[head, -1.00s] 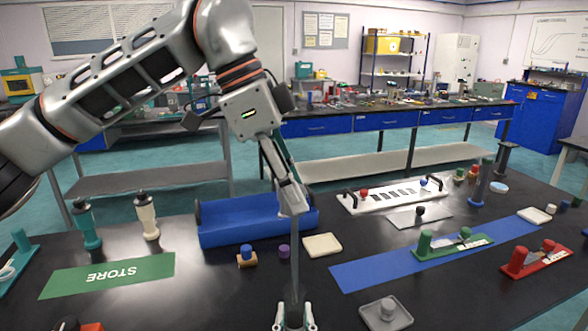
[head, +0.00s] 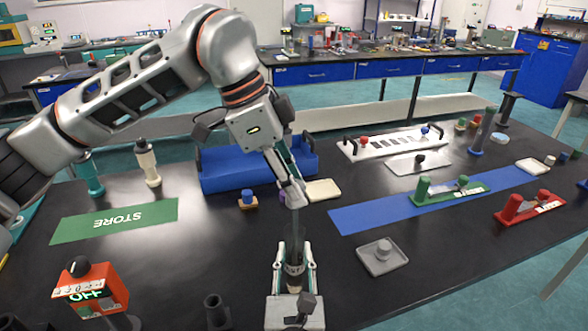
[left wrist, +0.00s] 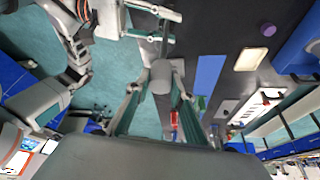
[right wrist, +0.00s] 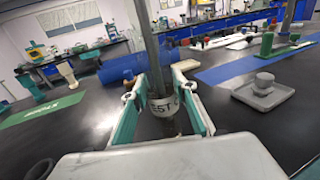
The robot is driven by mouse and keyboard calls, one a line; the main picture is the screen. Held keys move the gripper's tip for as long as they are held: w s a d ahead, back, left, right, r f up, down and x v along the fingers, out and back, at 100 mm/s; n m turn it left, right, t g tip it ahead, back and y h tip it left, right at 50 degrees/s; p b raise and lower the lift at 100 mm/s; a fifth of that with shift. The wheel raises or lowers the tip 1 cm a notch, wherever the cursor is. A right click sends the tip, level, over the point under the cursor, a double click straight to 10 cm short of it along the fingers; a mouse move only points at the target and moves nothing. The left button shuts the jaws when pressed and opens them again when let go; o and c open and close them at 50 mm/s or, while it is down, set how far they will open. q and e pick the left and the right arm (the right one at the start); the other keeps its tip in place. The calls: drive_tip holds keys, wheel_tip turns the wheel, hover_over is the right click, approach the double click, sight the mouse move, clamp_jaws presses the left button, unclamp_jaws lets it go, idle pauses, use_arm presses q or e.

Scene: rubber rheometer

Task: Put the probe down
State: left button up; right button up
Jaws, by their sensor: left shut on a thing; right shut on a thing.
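A thin grey upright rod (head: 293,228), which I take to be the probe, stands between my two grippers. My left gripper (head: 292,196) is shut on its upper part; in the left wrist view a grey cylinder (left wrist: 161,76) sits between the fingers. My right gripper (head: 294,268) is shut lower down. The rod's lower end is hidden by the right gripper. I cannot tell whether it touches the table.
A green STORE mat (head: 115,221) lies left on the black table, bare in front. An orange box reading OFF (head: 90,290) and dark cylindrical pieces (head: 216,311) stand near the front. A blue trough (head: 250,175) is behind; a grey tray (head: 373,262) and blue strip (head: 375,218) are right.

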use_arm(q)
drive_tip(key=shift+f, duration=0.7)
drive_tip(key=o, duration=1.2)
drive_tip(key=a, duration=0.4)
drive_tip(key=shift+d, duration=0.1)
